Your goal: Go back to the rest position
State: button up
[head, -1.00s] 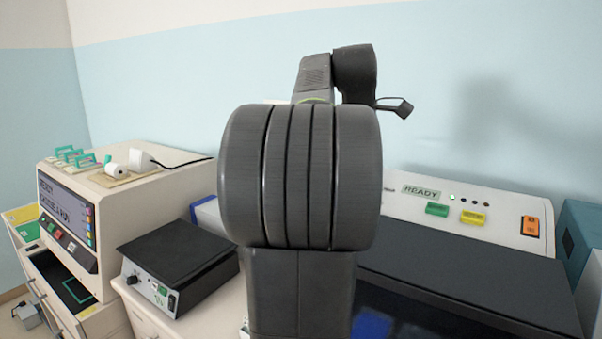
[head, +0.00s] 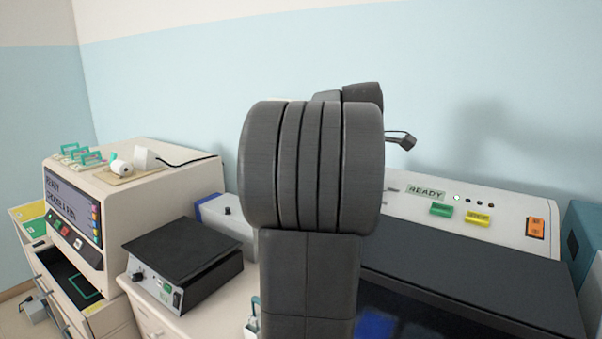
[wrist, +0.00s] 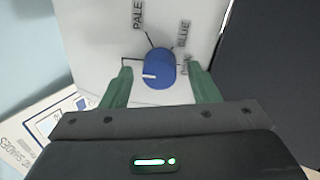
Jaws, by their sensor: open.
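My gripper (wrist: 161,70) is open in the wrist view, with its two green fingers apart and nothing held between them. A blue knob (wrist: 159,72) with a white pointer mark shows between the fingers, on a white panel (wrist: 98,50) with the printed words PALE and BLUE and a third label I cannot read surely. I cannot tell whether the fingers touch the knob. In the head view my own arm stands in the middle and hides my gripper.
A staining machine marked READY (head: 470,213) with a dark lid (head: 460,275) stands at right. A black-topped device (head: 185,247) and a beige machine with a screen (head: 135,190) stand at left. A blue-and-white box (head: 228,218) is close behind my arm. A printed card (wrist: 40,120) lies at lower left.

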jog(key=v, duration=1.4)
jog(key=x, duration=1.3)
jog(key=shift+w+d+f, duration=0.1)
jog(key=shift+f, duration=0.15)
jog(key=shift+w+f, duration=0.15)
jog(key=shift+f, duration=0.2)
jog(key=m, duration=0.2)
jog(key=shift+r+m, duration=0.1)
jog(key=shift+m, duration=0.2)
jog(key=m, duration=0.8)
jog(key=shift+h, duration=0.3)
jog(key=m, duration=0.5)
jog(key=shift+w+d+m, duration=0.1)
jog(key=shift+m, duration=0.3)
jog(key=m, duration=0.5)
jog(key=shift+g, duration=0.3)
